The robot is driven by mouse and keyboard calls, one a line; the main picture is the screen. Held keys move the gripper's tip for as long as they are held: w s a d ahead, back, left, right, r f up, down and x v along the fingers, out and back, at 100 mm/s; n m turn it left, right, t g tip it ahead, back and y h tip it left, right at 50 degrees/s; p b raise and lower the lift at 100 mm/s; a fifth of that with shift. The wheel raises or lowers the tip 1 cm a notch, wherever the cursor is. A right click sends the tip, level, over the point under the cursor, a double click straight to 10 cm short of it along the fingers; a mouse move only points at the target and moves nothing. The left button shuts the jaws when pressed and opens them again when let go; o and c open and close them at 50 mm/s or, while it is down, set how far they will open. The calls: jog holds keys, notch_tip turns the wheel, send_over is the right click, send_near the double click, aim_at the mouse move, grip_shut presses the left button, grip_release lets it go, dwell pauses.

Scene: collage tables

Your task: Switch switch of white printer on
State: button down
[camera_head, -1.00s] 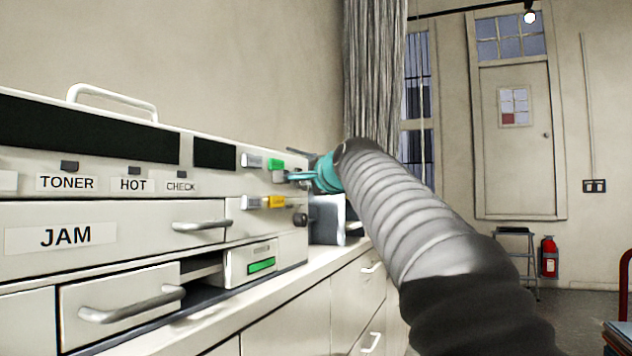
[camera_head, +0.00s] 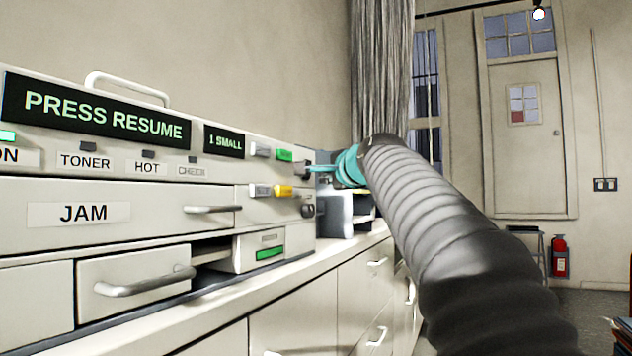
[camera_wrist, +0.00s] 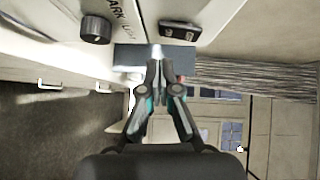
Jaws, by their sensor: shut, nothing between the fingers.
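The white printer (camera_head: 150,205) stands along the left in the head view. Its large display (camera_head: 105,115) is lit and reads "PRESS RESUME", and a smaller one (camera_head: 224,141) is lit too. A black rocker switch (camera_wrist: 180,30) is on the printer's face in the wrist view, with a black knob (camera_wrist: 96,28) to its left. My gripper (camera_wrist: 157,58) is shut and empty, its tips just below the switch in that view. In the head view my teal gripper (camera_head: 322,168) is at the printer's right end; its tips are hard to make out there.
Green (camera_head: 285,155) and yellow (camera_head: 283,191) buttons sit near the printer's right end. A lower drawer (camera_head: 130,285) juts out with a grey handle. Dark grey equipment (camera_head: 335,215) stands on the counter behind my gripper. A curtain (camera_head: 380,75) hangs beyond.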

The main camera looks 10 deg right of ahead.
jog(key=s+d+f+b, duration=0.1)
jog(key=s+d+b, duration=0.1)
jog(key=s, duration=0.8)
jog(key=shift+s, duration=0.15)
jog(key=s+f+n+g+h, duration=0.1)
jog(key=s+f+n+g, duration=0.2)
jog(key=f, duration=0.9)
jog(key=f+n+g, duration=0.3)
jog(key=f+n, duration=0.2)
jog(key=f, duration=0.8)
jog(key=s+a+f+n+g+p, duration=0.1)
jog(key=s+a+f+n+g, duration=0.1)
jog(key=s+f, duration=1)
jog(key=s+a+f+n+g+h+p, duration=0.1)
jog(key=s+a+f+n+g, duration=0.2)
jog(key=s+f, duration=0.9)
jog(key=shift+s+f+n+g, duration=0.2)
jog(key=shift+n+g, duration=0.1)
jog(key=shift+n, duration=1)
